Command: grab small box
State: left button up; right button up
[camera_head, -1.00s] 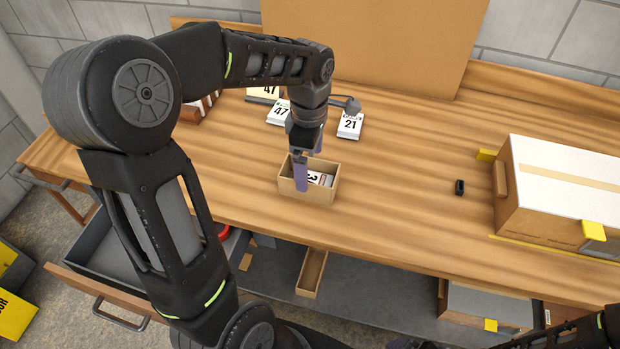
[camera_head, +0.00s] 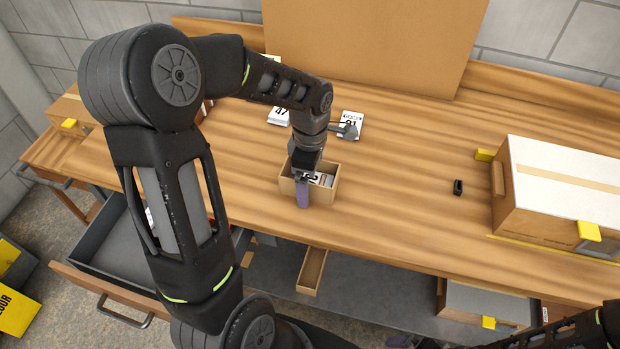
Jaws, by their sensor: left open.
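A small open-topped cardboard box (camera_head: 330,193) stands on the wooden workbench, left of the middle in the head view. A white card with dark print (camera_head: 323,179) lies inside it. My left gripper (camera_head: 302,187) points down at the box's near wall. One purple finger shows in front of that wall, on the outside; the other finger is hidden behind the gripper body. The gripper is open, and I cannot tell whether it touches the wall. My right gripper is not in view; only part of my right arm shows at the lower right corner.
A large box with a white top (camera_head: 570,180) and yellow corners stands at the right. A small black object (camera_head: 458,187) lies before it. A drawer (camera_head: 105,245) stands open at lower left. The bench's middle is clear.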

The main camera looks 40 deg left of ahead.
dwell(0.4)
pick_arm(q)
jog(key=c, duration=1.4)
jog(key=shift+c, duration=0.2)
notch_tip(320, 180, up, 10)
jog(key=b, duration=0.1)
